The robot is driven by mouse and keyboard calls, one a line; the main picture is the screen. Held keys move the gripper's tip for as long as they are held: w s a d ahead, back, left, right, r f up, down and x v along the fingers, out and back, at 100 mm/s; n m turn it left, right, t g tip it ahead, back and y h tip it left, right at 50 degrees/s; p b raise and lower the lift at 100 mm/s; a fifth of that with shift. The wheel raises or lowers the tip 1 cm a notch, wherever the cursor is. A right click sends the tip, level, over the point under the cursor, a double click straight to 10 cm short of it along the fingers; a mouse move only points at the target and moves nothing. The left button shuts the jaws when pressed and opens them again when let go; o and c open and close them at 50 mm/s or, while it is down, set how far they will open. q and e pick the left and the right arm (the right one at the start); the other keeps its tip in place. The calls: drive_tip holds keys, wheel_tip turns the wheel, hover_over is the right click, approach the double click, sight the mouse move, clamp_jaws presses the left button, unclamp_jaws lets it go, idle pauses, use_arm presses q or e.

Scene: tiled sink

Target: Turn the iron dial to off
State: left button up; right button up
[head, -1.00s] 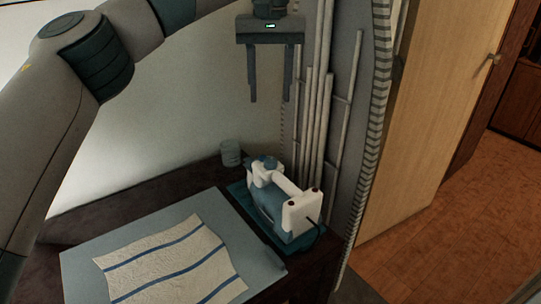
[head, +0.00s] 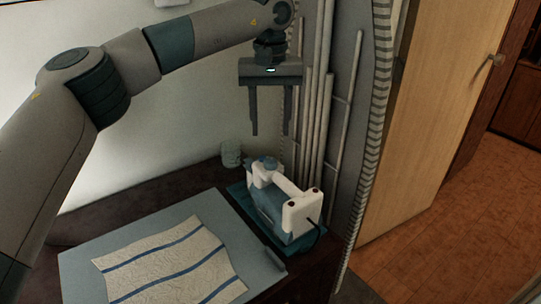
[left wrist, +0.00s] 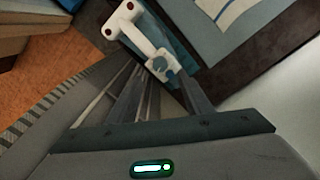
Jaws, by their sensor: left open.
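The iron (head: 285,201), white and teal, stands on a teal base pad (head: 241,192) at the right end of the dark counter. My left gripper (head: 269,134) is open and empty, pointing down above the dial, with a gap between. The setting on the dial is too small to read. My right gripper is not in view.
A pale blue board (head: 85,260) with a striped cloth (head: 170,262) lies left of the iron. A small ribbed cup (head: 231,153) stands behind it. Upright pipes (head: 318,120) and a grey panel rise close behind and right of the iron. A wooden door (head: 425,110) is at right.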

sight(270, 161)
use_arm(q)
wheel_tip(270, 161, down, 9)
idle(0.4)
drive_tip(key=shift+c, duration=0.6)
drive_tip(key=c, duration=0.9)
